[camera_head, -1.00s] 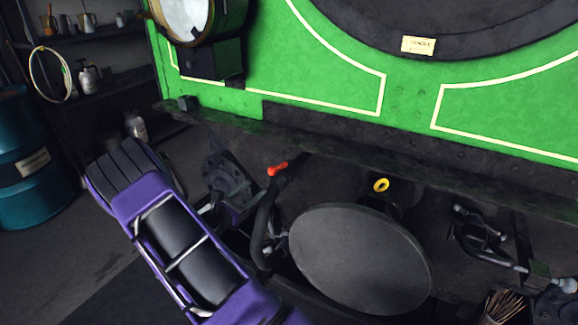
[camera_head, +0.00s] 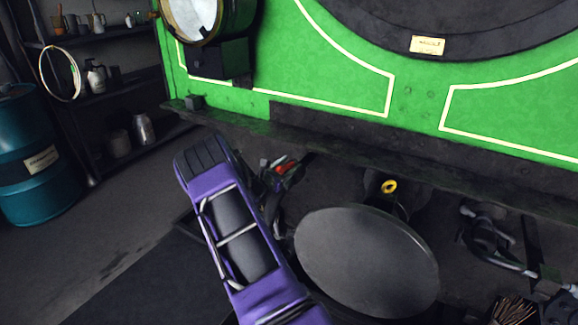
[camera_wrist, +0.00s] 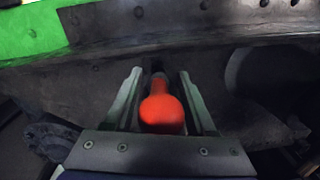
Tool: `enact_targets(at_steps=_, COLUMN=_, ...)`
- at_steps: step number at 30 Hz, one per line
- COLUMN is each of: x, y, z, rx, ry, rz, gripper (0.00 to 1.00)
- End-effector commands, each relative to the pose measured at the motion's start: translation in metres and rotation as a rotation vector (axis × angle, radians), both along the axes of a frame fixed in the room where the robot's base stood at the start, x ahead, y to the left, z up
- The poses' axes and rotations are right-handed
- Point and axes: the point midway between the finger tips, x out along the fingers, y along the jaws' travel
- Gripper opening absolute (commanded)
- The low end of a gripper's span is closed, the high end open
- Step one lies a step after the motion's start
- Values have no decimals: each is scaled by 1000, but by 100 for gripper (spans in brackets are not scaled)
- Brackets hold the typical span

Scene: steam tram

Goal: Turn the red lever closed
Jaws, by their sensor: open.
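The red lever (camera_head: 286,167) sits under the front beam of the green tram, left of the round dark buffer plate. In the wrist view the red lever (camera_wrist: 161,108) points toward the camera, between the two fingers of my gripper (camera_wrist: 160,85). The fingers are apart, one on each side of the lever, and a gap seems to show on both sides. In the head view my purple arm hides most of the gripper and the hose below the lever.
The round buffer plate (camera_head: 367,262) stands close right of the lever, with a yellow ring (camera_head: 389,186) above it. The dark beam (camera_head: 330,140) runs just over the lever. A blue drum (camera_head: 35,160) and shelves stand at the left.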

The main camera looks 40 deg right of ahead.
Motion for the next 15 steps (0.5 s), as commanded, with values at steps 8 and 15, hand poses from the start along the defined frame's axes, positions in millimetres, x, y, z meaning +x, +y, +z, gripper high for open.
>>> enact_targets(at_steps=8, x=1, y=-2, z=0, rx=1, ry=0, rz=1, gripper=56)
enact_targets(at_steps=15, x=1, y=-2, z=0, rx=1, ry=0, rz=0, gripper=16)
